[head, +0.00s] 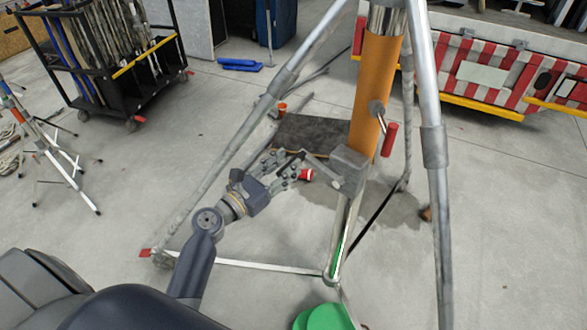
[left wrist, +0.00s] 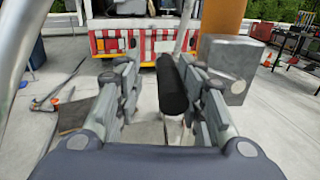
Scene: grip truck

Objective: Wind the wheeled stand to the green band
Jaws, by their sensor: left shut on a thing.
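The wheeled stand has an orange column (head: 379,75) on silver tripod legs (head: 430,110). A bright tube below the column carries a narrow green band (head: 340,244). A grey crank box (head: 350,170) sits low on the column, and it also shows in the left wrist view (left wrist: 232,68). My left gripper (head: 296,166) reaches in from the left beside this box. In the left wrist view, a black crank handle (left wrist: 172,86) lies between my fingers (left wrist: 165,92), close against the right one. The gripper is shut on it. My right gripper is not in view.
A red knob handle (head: 390,139) sticks out right of the column. A low brace (head: 255,265) crosses the floor between the legs. A green round thing (head: 322,317) is at the bottom edge. A black cart (head: 105,80) and a red-and-white striped truck (head: 490,70) stand behind.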

